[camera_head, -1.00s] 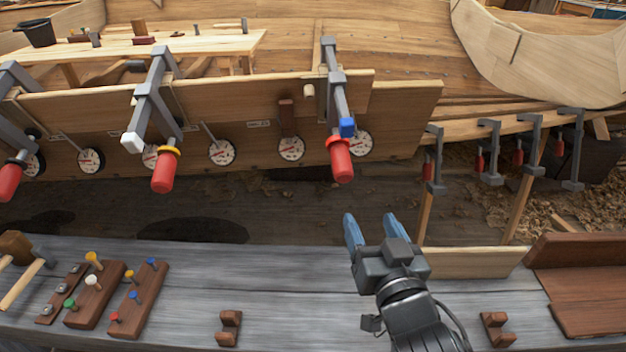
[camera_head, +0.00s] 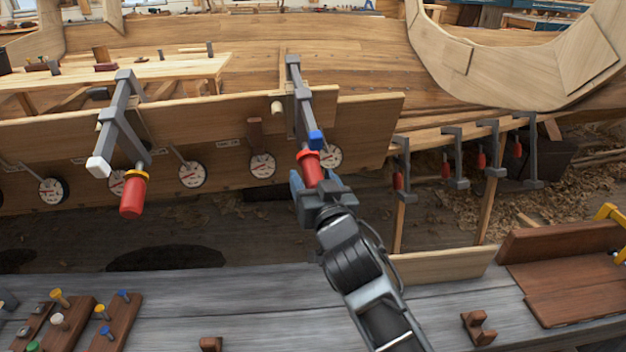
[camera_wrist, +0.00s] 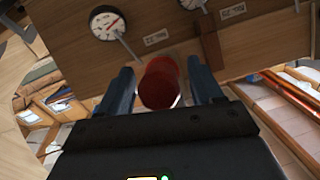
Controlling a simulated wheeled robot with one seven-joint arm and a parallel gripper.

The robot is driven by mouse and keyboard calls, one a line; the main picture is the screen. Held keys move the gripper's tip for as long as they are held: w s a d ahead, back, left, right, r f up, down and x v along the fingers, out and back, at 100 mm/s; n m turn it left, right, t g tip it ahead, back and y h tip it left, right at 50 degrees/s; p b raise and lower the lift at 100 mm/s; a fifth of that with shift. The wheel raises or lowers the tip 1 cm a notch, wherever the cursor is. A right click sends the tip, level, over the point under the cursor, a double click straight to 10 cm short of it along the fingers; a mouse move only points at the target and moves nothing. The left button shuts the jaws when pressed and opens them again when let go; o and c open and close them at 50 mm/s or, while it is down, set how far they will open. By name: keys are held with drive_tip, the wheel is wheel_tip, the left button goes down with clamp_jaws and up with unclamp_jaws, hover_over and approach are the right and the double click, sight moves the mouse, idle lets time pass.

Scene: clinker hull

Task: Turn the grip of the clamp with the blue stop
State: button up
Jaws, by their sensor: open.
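The clamp with the blue stop (camera_head: 316,139) hangs on the upper plank edge, right of centre in the head view. Its red grip (camera_head: 310,168) points down toward my gripper (camera_head: 314,181). In the wrist view the grip (camera_wrist: 159,84) shows end-on between the two blue fingers of my gripper (camera_wrist: 160,90). The fingers are open, one on each side of the grip. A narrow gap shows on the right; on the left the finger looks very close, and I cannot tell whether it touches. My gripper hides the grip's lower end in the head view.
A clamp with a white stop (camera_head: 98,165) and red grip hangs to the left. Round dial gauges (camera_head: 262,165) line the plank (camera_head: 220,130). Small clamps (camera_head: 453,160) hang at right. Peg blocks (camera_head: 118,318) lie on the grey bench (camera_head: 250,300).

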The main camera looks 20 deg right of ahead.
drive_tip(key=shift+w, duration=0.2)
drive_tip(key=c, duration=1)
drive_tip(key=shift+f+b, duration=0.1)
drive_tip(key=shift+b, duration=0.25)
drive_tip(key=shift+n+h+b, duration=0.6)
drive_tip(key=shift+n+b, duration=0.1)
drive_tip(key=shift+b, duration=0.05)
drive_tip(key=shift+d+n+h+b, duration=0.1)
drive_tip(key=shift+n+h+b, duration=0.9)
drive_tip(key=shift+n+b, duration=0.1)
